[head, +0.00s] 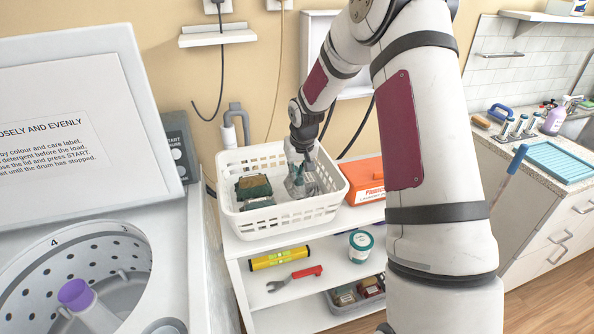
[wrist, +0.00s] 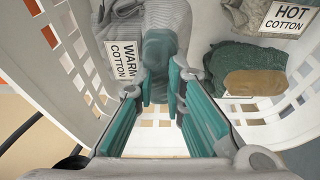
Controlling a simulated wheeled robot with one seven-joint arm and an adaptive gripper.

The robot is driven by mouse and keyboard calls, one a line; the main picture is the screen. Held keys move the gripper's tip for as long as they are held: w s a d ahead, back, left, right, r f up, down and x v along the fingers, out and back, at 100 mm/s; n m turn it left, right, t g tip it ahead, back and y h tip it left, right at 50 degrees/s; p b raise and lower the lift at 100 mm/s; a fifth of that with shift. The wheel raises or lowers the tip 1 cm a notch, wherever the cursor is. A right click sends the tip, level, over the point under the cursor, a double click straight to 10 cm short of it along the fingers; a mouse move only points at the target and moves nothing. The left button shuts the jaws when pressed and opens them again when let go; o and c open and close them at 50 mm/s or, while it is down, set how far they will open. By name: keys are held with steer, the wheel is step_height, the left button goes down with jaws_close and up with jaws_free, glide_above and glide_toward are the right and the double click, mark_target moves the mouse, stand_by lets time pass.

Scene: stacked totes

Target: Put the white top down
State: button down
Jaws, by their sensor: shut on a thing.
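My gripper (head: 299,182) reaches down inside the white basket (head: 290,216). The wrist view shows its teal fingers (wrist: 161,82) closed around a pale, ribbed cloth (wrist: 167,14), which looks like the white top. The part between the fingers looks grey-green and is partly hidden by them. I cannot tell whether the cloth touches the basket floor. A "WARM COTTON" card (wrist: 124,60) is just left of the fingers, and a "HOT COTTON" card (wrist: 291,20) is at the upper right.
Dark green cloth (wrist: 240,58) and a brown piece (wrist: 255,83) lie in the basket, apart from my gripper. An orange box (head: 364,180) stands right of the basket. The open washer (head: 95,230) is at left; a counter (head: 545,150) is at right.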

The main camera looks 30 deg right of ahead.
steer(key=c, duration=1.7)
jaws_free()
steer(key=shift+o, duration=0.2)
steer(key=shift+r, duration=0.1)
steer(key=shift+r, duration=0.3)
steer(key=s+a+r, duration=0.3)
steer(key=s+r, duration=0.1)
steer(key=r, duration=0.5)
steer(key=s+a+r, duration=0.3)
steer(key=s+r, duration=0.2)
steer(key=r, duration=0.4)
steer(key=s+a+r, duration=0.2)
steer(key=s+a, duration=0.1)
steer(key=s, duration=0.5)
steer(key=s+a+r+n+t, duration=0.1)
steer(key=s+a+r, duration=0.1)
steer(key=s, duration=0.7)
steer(key=s+a+r+n, duration=0.1)
steer(key=s+a+r, duration=0.1)
steer(key=s+a, duration=0.3)
steer(key=s, duration=0.4)
steer(key=shift+s+r+t+y, duration=0.15)
steer(key=shift+r+t+y, duration=0.15)
steer(key=shift+t+y, duration=0.1)
